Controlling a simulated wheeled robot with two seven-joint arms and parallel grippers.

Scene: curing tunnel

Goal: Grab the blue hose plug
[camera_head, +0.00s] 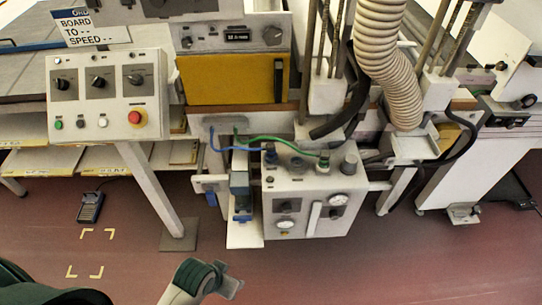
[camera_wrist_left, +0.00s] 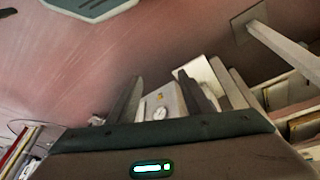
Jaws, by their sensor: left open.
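The thin blue hose (camera_head: 235,150) runs from the plate under the yellow panel to the top of the grey gauge box (camera_head: 330,187). Its plug end sits near the box's back left corner and is too small to make out clearly. A green hose (camera_head: 285,140) ends in a green plug (camera_head: 323,160) farther right on the box top. My left gripper (camera_head: 229,281) is low in front of the box, well apart from it, open and empty. In the left wrist view, the box (camera_wrist_left: 160,100) shows between the open fingers. My right gripper is not in view.
A thick ribbed duct (camera_head: 392,65) hangs at the upper right, with black hoses beside it. A control panel (camera_head: 108,93) with a red button stands at the left. The floor in front is clear.

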